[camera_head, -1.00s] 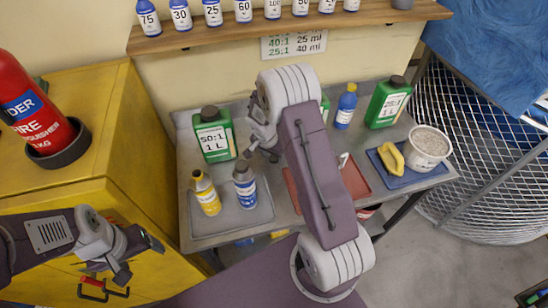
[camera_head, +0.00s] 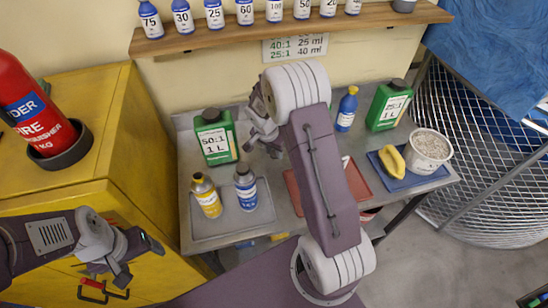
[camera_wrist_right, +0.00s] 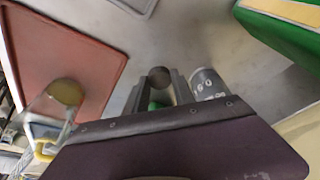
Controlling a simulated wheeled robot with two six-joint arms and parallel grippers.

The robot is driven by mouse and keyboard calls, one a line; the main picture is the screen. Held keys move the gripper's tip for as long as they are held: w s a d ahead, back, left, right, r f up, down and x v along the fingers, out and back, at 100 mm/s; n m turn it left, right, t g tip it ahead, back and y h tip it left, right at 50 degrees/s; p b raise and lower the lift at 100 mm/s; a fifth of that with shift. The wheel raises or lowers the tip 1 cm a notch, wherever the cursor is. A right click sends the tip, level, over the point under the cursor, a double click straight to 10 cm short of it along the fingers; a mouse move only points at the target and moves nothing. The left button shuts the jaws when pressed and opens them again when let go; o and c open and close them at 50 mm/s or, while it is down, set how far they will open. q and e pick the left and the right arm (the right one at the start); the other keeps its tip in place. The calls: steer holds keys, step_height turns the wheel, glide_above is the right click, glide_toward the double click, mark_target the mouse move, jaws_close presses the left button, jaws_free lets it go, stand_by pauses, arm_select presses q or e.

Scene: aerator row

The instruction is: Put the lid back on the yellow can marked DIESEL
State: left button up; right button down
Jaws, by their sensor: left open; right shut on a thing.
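A yellow can (camera_head: 206,198) stands on the grey tray at the left of the bench; its label is too small to read, and its top looks dark. My right gripper (camera_head: 262,148) is above the bench, behind and to the right of the can and apart from it. In the right wrist view, its fingers (camera_wrist_right: 157,88) are shut on a small dark round piece (camera_wrist_right: 158,76), which looks like a lid. Something green shows between the fingers below it. My left gripper (camera_head: 140,262) is open and empty in front of the yellow cabinet.
A blue-grey bottle (camera_head: 245,188) stands right beside the yellow can. A green 50:1 canister (camera_head: 215,138) is behind them. A red mat (camera_head: 355,182), a blue bottle (camera_head: 347,108), another green canister (camera_head: 388,104) and a white tub (camera_head: 428,150) stand further right. A shelf of bottles runs above.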

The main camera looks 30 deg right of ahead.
mark_target(274, 155)
step_height(274, 155, up, 6)
stand_by(0.6)
